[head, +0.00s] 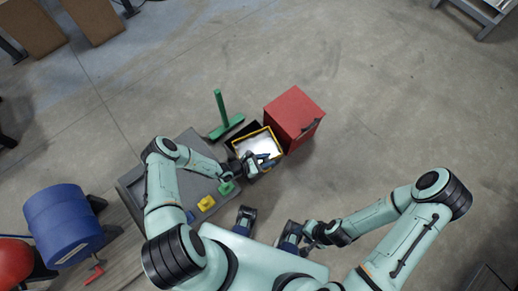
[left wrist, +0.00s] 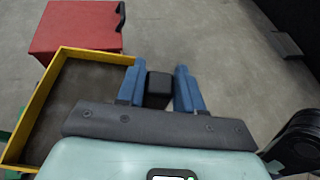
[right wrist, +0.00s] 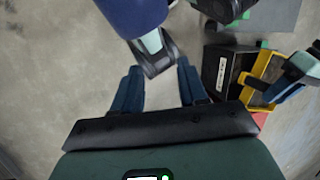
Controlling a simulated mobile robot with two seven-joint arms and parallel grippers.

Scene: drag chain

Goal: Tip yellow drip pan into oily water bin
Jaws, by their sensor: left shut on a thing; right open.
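The yellow drip pan (head: 275,140) shows in the head view with a bright, pale inside. In the left wrist view the pan (left wrist: 92,53) has yellow walls and a dark floor. My left gripper (head: 262,160) is shut on the pan's black handle block (left wrist: 159,88), at the pan's near side. A black bin (head: 231,139) lies partly hidden under or behind the pan. In the right wrist view the bin (right wrist: 222,72) carries a white label. I cannot tell how far the pan is tilted. My right gripper (right wrist: 162,80) is open and empty, low near my base.
A red cabinet (head: 295,115) stands right beside the pan. A green squeegee-like tool (head: 221,110) stands behind the bin. A grey bench top (head: 150,185) with small yellow and green pieces is at left, near a blue drum (head: 62,222). The floor to the right is clear.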

